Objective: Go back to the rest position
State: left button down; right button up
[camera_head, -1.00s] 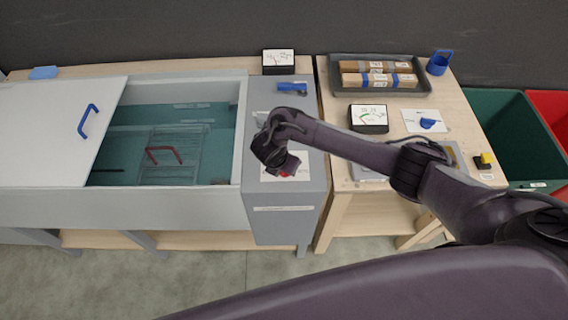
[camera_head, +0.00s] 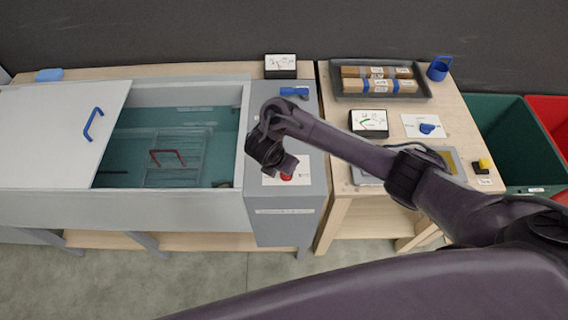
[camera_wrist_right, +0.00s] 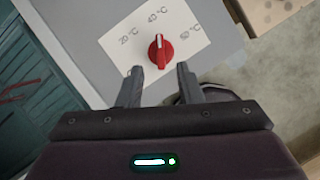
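My right gripper (camera_head: 287,167) is above the grey control box (camera_head: 285,222) beside the water bath. In the right wrist view its two fingers (camera_wrist_right: 159,73) stand apart with nothing between them. The knob also shows in the head view (camera_head: 286,177), just past the fingertips. My left gripper is not in view.
The water bath (camera_head: 210,210) is partly open, with a wire rack (camera_head: 188,150) inside and a white lid (camera_head: 50,125) at left. On the right table (camera_head: 468,125) are a dark tray (camera_head: 430,92), a meter (camera_head: 369,122) and a blue holder (camera_head: 439,68). A green bin (camera_head: 510,135) stands farther right.

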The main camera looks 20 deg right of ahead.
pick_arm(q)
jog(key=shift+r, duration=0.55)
pick_arm(e)
jog(key=shift+s+a+r, duration=0.15)
jog(key=shift+s+r, duration=0.05)
jog(key=shift+r, duration=0.5)
